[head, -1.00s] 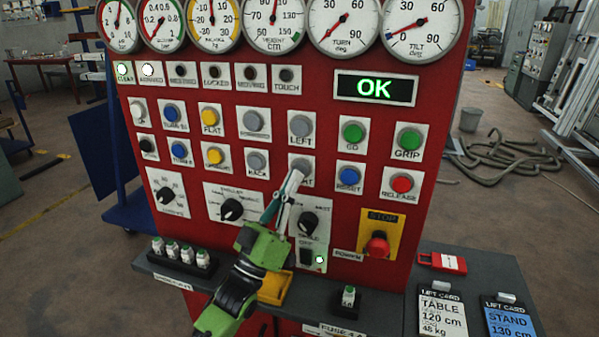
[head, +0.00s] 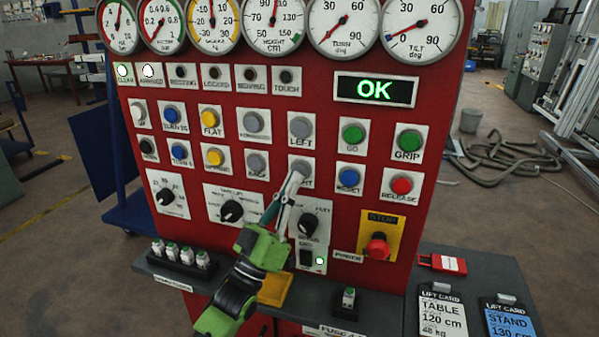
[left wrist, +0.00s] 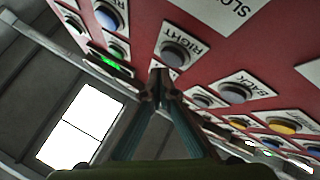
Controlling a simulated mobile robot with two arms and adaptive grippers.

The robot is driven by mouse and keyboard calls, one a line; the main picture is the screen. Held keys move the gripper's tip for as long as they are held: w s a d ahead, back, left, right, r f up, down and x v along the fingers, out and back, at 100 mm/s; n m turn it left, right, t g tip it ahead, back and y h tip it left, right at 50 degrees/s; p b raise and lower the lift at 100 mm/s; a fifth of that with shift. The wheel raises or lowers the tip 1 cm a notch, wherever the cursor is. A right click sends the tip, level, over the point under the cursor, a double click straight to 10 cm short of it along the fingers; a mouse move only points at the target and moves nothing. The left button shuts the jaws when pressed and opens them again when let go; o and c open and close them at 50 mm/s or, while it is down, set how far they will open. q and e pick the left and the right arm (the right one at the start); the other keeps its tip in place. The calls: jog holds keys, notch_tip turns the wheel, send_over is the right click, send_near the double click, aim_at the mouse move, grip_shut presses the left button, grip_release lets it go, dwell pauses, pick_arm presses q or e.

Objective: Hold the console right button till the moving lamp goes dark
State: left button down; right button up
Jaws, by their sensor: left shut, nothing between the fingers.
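The grey RIGHT button (head: 303,169) sits on the red console below the LEFT button. It also shows in the left wrist view (left wrist: 178,53), near its label. My left gripper (head: 296,178) is shut and empty, its tips at the lower left edge of the RIGHT button. In the left wrist view the closed fingertips (left wrist: 160,76) are just below the button; I cannot tell if they touch it. The moving lamp (head: 249,75) looks dark. The clear and arrived lamps (head: 147,71) are lit. My right gripper is not in view.
The red stop button (head: 378,246) and several other buttons and knobs surround the RIGHT button. A shelf below holds fuses (head: 180,254) and lift cards (head: 443,310).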

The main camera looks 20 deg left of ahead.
pick_arm(q)
jog(key=shift+w, duration=0.15)
jog(key=shift+w, duration=0.35)
jog(key=shift+w+b, duration=0.4)
jog(key=shift+b, duration=0.05)
dwell(0.7)
dwell(3.4)
jog(key=shift+s+p, duration=0.4)
jog(key=shift+s, duration=0.45)
jog(key=shift+s+a+p, duration=0.1)
jog(key=shift+s+p, duration=1)
jog(key=shift+s, duration=1.4)
